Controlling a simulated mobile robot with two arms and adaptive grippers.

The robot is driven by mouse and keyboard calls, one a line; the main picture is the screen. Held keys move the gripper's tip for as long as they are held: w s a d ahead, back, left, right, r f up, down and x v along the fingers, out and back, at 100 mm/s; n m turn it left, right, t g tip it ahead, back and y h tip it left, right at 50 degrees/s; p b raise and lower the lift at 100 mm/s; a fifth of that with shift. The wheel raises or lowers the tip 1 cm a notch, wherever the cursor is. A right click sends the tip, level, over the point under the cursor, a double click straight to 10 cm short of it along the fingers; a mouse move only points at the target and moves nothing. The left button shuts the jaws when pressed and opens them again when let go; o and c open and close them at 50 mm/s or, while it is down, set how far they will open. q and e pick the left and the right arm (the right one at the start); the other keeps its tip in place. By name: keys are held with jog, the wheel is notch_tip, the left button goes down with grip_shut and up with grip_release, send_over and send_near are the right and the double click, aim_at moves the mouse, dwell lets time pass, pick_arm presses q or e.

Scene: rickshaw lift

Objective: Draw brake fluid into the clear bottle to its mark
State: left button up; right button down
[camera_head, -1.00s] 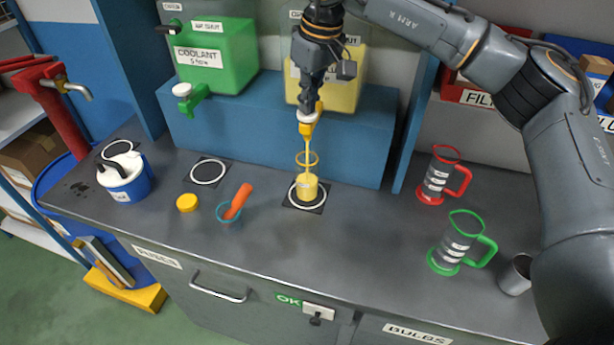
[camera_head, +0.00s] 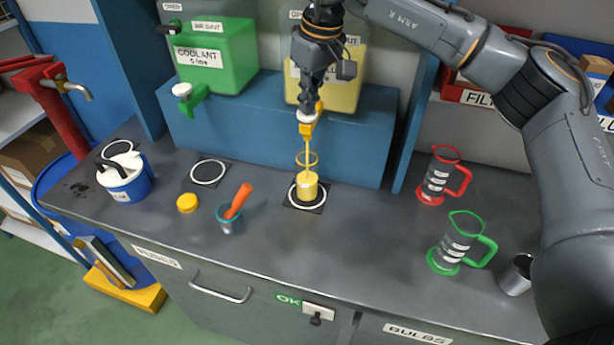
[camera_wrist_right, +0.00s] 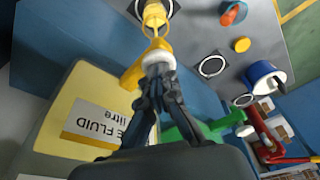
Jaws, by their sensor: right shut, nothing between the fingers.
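The yellow brake fluid tank (camera_head: 345,92) stands on the blue shelf with its yellow tap (camera_head: 307,128) at the front; the tank's "FLUID" label is readable in the right wrist view (camera_wrist_right: 98,122). A yellow stream runs from the tap into the clear bottle (camera_head: 306,188), which stands upright on a white-ringed pad below and shows yellow fluid inside. I cannot make out its mark. My right gripper (camera_head: 309,108) is shut and empty, with its fingertips at the tap's white-topped handle; it also shows in the wrist view (camera_wrist_right: 158,68). My left gripper is not in view.
A green coolant tank (camera_head: 217,58) stands left of the fluid tank. On the bench are a yellow cap (camera_head: 187,203), a teal-rimmed cup (camera_head: 229,220) with an orange object, a blue-and-white container (camera_head: 125,178), and red (camera_head: 437,178) and green (camera_head: 458,242) jugs.

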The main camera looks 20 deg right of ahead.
notch_tip(320, 180, up, 6)
jog(key=p, duration=0.5)
dwell(0.5)
jog(key=shift+f, duration=0.1)
